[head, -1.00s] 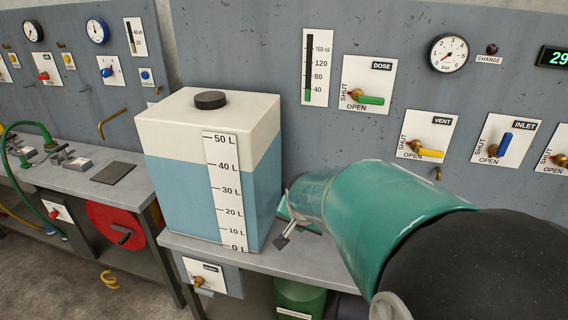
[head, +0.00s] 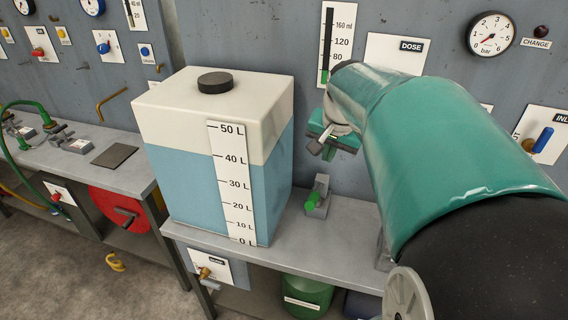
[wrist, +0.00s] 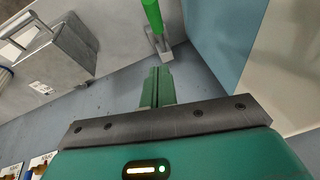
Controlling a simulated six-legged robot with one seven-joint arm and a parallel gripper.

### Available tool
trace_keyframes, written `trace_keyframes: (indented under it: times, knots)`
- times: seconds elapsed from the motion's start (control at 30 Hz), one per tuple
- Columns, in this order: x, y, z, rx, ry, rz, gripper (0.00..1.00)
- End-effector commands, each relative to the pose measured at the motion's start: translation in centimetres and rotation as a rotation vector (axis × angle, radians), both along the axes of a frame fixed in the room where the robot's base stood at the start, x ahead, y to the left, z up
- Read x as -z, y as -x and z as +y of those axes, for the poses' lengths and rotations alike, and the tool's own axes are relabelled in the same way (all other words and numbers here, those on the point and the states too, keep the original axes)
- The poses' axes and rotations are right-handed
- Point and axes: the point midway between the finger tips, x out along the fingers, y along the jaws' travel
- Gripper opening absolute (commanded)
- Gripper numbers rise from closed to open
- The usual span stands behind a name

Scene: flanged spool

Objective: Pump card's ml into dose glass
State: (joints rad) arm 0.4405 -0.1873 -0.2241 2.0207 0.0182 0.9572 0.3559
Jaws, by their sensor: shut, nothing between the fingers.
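The dose glass (head: 326,48) is a narrow upright tube beside a ml scale on the wall panel. Green shows low in it, below the 80 mark; my arm partly hides its foot. The DOSE plate (head: 395,48) is to its right, its valve handle hidden by my arm. A lever with a green grip (head: 314,198) stands on the bench right of the tank; the grip also shows in the wrist view (wrist: 153,17). My gripper (head: 327,145) is above the lever, apart from it. In the wrist view its fingers (wrist: 158,85) are shut and empty. I cannot make out a card.
A large tank (head: 215,110) with a litre scale and blue liquid stands on the bench left of the lever. A metal box with a handle (wrist: 55,60) shows in the wrist view. A blue INLET handle (head: 543,140) is at right. A green bin (head: 308,291) is under the bench.

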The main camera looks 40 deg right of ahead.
Motion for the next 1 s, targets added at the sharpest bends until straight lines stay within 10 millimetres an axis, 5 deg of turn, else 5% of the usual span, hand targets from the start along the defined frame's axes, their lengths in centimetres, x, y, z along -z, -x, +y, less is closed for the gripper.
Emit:
trace_keyframes:
  times: [0.47, 1.0]
  knots:
    - [0.4, 0.3, 0.1, -0.001, -0.002, 0.002, 0.0]
    - [9.4, -2.9, -1.6, 0.0, -0.004, 0.005, 0.0]
